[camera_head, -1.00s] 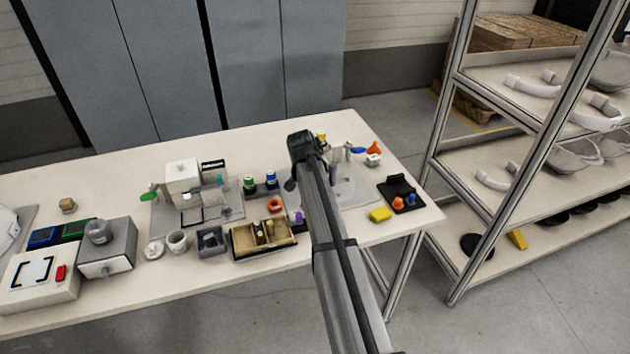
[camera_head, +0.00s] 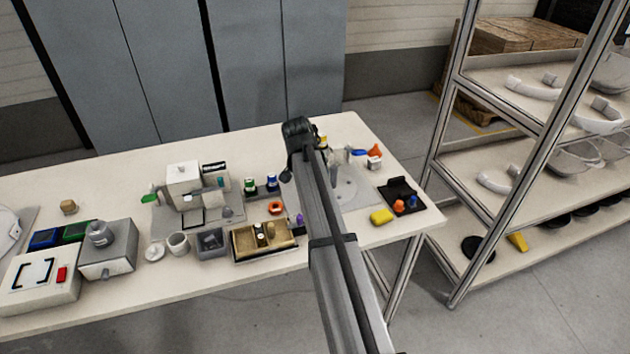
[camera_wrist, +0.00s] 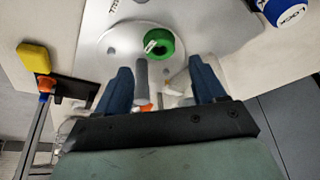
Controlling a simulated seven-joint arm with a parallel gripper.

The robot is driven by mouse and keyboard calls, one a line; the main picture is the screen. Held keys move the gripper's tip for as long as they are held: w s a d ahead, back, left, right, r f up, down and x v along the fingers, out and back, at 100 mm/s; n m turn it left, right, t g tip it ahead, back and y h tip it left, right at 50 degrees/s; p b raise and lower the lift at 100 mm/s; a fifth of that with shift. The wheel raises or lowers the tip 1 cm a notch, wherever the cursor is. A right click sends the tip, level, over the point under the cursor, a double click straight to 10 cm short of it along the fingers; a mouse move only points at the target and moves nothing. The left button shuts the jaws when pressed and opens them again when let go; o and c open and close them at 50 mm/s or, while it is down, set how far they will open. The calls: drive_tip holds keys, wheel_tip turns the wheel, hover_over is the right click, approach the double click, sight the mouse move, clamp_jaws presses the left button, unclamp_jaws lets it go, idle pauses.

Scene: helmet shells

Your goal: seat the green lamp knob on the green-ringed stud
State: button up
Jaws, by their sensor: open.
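My gripper (camera_wrist: 160,68) is open in the wrist view, its two dark blue fingers apart with nothing held. A green ring (camera_wrist: 178,45) with a dark centre and a small white mark lies just beyond the fingertips on a pale round plate (camera_wrist: 113,38). I cannot tell whether it is the stud's ring or a knob. A grey post (camera_wrist: 141,80) shows between the fingers, apart from both. In the head view, a small green-topped, white-banded piece (camera_head: 250,184) stands beside a blue-topped one (camera_head: 270,183); the green one resembles the lamp knob. My arm hides the gripper there.
A blue-and-white piece marked LOCK (camera_wrist: 288,10) is at the wrist view's top right. A yellow block (camera_head: 381,216) and a black tray (camera_head: 410,186) with orange and blue pieces lie right of my arm. A compartment box (camera_head: 240,256) stands left. Shelving (camera_head: 450,190) rises right of the table.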

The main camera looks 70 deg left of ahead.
drive_tip(key=v, duration=0.6)
drive_tip(key=shift+r, duration=0.1)
idle(0.4)
